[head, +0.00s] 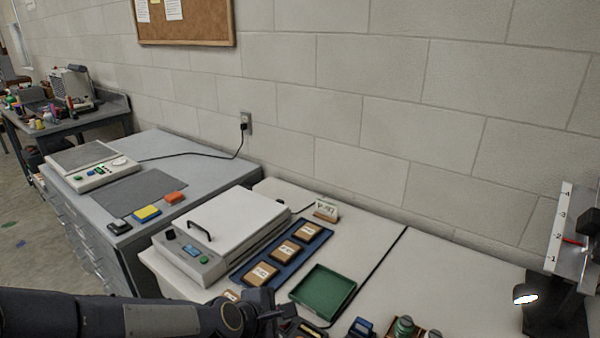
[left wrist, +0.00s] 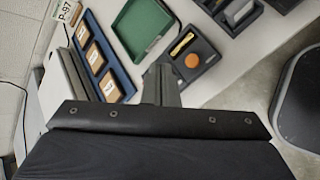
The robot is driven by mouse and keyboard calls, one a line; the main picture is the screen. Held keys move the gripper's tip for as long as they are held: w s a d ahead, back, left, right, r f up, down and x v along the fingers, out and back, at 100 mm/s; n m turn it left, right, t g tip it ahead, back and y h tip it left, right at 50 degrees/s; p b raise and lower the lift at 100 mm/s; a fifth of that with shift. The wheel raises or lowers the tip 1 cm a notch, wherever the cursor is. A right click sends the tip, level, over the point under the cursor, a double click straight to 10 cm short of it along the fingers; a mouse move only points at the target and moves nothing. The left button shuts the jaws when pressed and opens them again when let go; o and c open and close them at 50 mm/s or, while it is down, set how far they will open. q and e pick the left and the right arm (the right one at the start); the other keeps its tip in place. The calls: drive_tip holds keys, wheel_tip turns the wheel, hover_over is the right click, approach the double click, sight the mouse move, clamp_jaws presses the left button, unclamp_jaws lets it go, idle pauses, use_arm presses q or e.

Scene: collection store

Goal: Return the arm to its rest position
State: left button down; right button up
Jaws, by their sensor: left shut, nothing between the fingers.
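My left arm comes in along the bottom left of the head view. Its gripper (head: 268,306) is over the front of the white table, close to the blue tray and the green tray. In the left wrist view the fingers (left wrist: 161,82) are together with nothing between them, beside a dark tray (left wrist: 207,73) holding a gold piece (left wrist: 182,44) and a brown disc (left wrist: 192,61). My right gripper is in neither view.
A lamp (head: 525,293) is at right. The white table's back middle (head: 355,232) is clear.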

use_arm(q)
drive_tip(key=s+a+r+m, duration=0.7)
drive_tip(key=s+a+m, duration=0.1)
drive_tip(key=s+a, duration=0.1)
drive_tip(key=s+a+m+g+y, duration=0.1)
drive_tip(key=s+a+m, duration=0.3)
drive_tip(key=s, duration=0.2)
drive_tip(key=s+a+m+p, duration=0.1)
drive_tip(key=s+a+m, duration=0.3)
drive_tip(key=s, duration=0.2)
drive_tip(key=shift+s+f+g+y, duration=0.15)
drive_tip(key=shift+f+g+y, duration=0.15)
drive_tip(key=shift+g+y, duration=0.1)
